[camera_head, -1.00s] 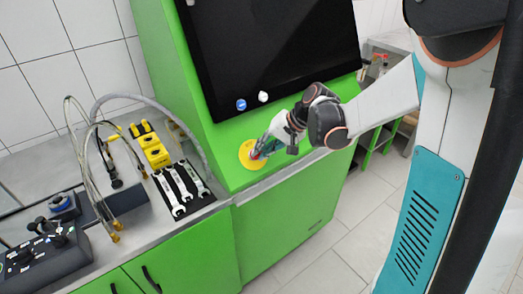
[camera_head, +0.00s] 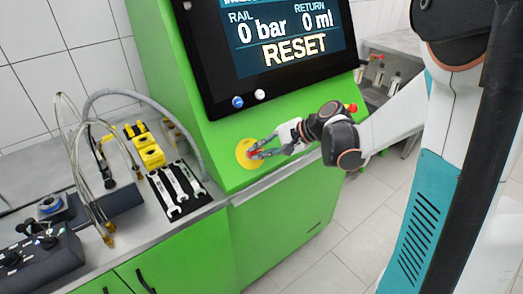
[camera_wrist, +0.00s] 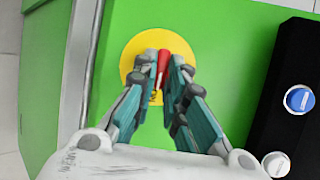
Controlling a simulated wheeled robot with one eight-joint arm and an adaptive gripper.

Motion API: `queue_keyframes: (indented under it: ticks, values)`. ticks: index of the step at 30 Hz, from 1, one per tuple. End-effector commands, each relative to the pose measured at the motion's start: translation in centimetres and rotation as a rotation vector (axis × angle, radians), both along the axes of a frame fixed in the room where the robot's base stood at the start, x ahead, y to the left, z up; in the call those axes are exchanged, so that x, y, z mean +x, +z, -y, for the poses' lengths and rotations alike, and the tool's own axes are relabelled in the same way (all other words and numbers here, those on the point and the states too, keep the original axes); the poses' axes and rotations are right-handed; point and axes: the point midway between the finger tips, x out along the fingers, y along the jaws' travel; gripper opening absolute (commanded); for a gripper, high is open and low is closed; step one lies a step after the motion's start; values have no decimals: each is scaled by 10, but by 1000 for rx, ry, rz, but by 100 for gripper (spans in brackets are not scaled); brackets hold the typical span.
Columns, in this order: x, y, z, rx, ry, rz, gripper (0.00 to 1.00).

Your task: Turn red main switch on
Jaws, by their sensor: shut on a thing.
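The red main switch (camera_wrist: 163,62) sits on a round yellow plate (camera_head: 243,153) on the green front panel of the testbench. In the wrist view the yellow plate (camera_wrist: 130,60) shows around the red handle. My gripper (camera_wrist: 163,72) is shut on the red handle, with one finger on each side of it. In the head view my gripper (camera_head: 257,153) reaches the switch from the right and hides part of it. The screen (camera_head: 270,40) above is lit and shows "RAIL 0 bar", "RETURN 0 ml" and "RESET".
A blue button (camera_head: 238,102) and a white button (camera_head: 260,95) sit below the screen. A red knob (camera_head: 351,108) shows behind my wrist. At left, a steel counter holds wrenches (camera_head: 177,188), yellow blocks (camera_head: 148,150), hoses and a dark control box (camera_head: 40,257).

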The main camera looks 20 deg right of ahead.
Motion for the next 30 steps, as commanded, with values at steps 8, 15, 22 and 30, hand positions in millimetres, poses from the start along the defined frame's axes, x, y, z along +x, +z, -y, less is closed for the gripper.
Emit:
queue_keyframes:
  ticks: [8, 15, 22, 30]
  values:
    - [0, 0, 0, 7, -8, -3, 0]
    - [0, 0, 0, 6, -7, -3, 25]
    - [0, 0, 0, 5, -7, -2, 32]
    - [-5, 6, 6, 6, -8, -2, 32]
